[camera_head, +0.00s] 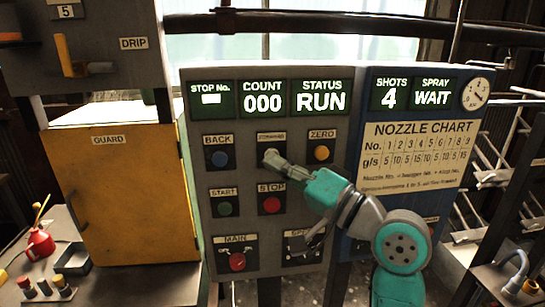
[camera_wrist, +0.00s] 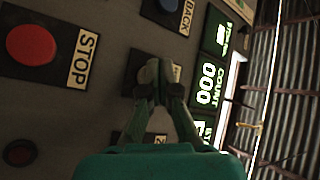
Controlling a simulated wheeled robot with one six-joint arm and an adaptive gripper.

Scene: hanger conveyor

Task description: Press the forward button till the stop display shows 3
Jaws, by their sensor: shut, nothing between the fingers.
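The grey control panel carries the forward label (camera_head: 271,136). In the wrist view my closed fingers (camera_wrist: 150,85) also cover the button's place. The stop display (camera_head: 211,99) shows a plain white bar, no readable number. The count display (camera_head: 263,101) reads 000 and the status display (camera_head: 321,98) reads RUN.
Around the forward button are the blue back button (camera_head: 219,158), orange zero button (camera_head: 321,152), red stop button (camera_head: 271,204) and green start button (camera_head: 224,209). A red main knob (camera_head: 237,261) is lower down. A yellow guard (camera_head: 120,195) stands left.

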